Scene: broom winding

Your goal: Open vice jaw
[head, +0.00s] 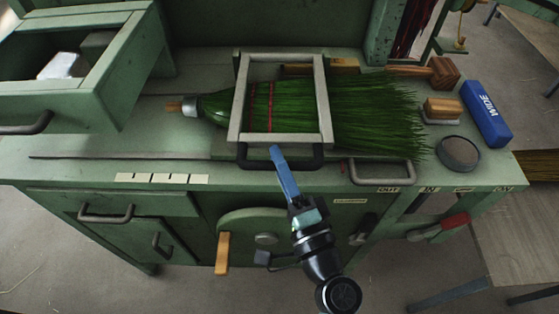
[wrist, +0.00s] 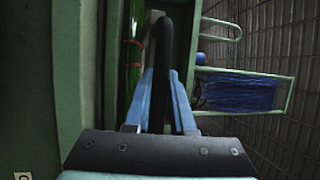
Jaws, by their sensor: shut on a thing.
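The vice jaw is a grey rectangular frame (head: 237,103) lying flat over a green broom head (head: 372,108) on the bench. A dark handle (head: 308,162) sits at the frame's near edge. My gripper (head: 276,152) reaches up to this handle from the front, with its blue fingers shut on it. In the wrist view the dark handle bar (wrist: 163,45) runs between the blue fingers of my gripper (wrist: 160,78). Green bristles (wrist: 136,60) show just left of the bar. The fingers partly hide the handle in the head view.
A second handle (head: 383,178) is right of the vice handle. A blue box (head: 486,113), a round dark disc (head: 459,152) and wooden brushes (head: 443,108) lie at the right. An open green drawer (head: 120,75) juts out upper left. The bench's left front is mostly clear.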

